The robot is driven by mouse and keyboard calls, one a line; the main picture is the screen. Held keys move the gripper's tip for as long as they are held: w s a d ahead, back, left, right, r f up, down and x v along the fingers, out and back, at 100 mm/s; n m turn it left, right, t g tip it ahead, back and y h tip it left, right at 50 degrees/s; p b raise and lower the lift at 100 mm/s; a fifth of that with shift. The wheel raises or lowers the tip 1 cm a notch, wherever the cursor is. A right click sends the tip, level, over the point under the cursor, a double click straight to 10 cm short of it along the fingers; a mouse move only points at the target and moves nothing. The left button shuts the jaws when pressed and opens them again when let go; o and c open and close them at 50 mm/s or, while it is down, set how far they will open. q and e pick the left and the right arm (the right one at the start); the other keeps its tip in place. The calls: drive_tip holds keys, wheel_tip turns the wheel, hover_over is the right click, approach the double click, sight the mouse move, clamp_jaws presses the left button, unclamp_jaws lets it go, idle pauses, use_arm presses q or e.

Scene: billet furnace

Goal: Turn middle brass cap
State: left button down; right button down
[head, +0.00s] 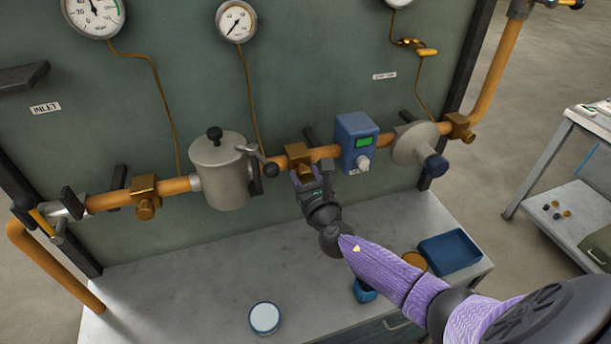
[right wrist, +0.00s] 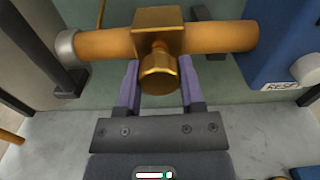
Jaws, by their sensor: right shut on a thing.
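The middle brass cap (right wrist: 158,78) sticks out below a brass block on the orange pipe. In the head view the cap (head: 306,174) is partly hidden by my right gripper (head: 308,180). In the right wrist view the two purple fingers of my right gripper (right wrist: 158,92) stand on either side of the cap, shut on it. The brass block (right wrist: 158,32) sits above the cap. Another brass cap (head: 145,209) is on the left of the pipe and one more brass fitting (head: 459,127) is on the right. My left gripper is not in view.
A grey canister (head: 220,172) with a lever is left of the cap. A blue box (head: 355,142) with a green display is right of it. The grey bench (head: 200,305) below holds a white-topped blue container (head: 264,318) and a blue tray (head: 449,252).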

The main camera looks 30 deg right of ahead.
drive_tip(key=shift+m, duration=0.3)
drive_tip(key=m+b, duration=0.2)
drive_tip(key=m, duration=0.2)
drive_tip(key=shift+a+f, duration=0.1)
drive_tip(key=m+b, duration=0.1)
drive_tip(key=m, duration=0.2)
drive_tip(key=shift+m, duration=1.2)
drive_tip(key=m+b, duration=0.1)
drive_tip(key=m, duration=0.2)
drive_tip(key=shift+m, duration=0.3)
drive_tip(key=m, duration=0.3)
drive_tip(key=shift+r+m, duration=0.2)
drive_tip(key=shift+m, duration=1.9)
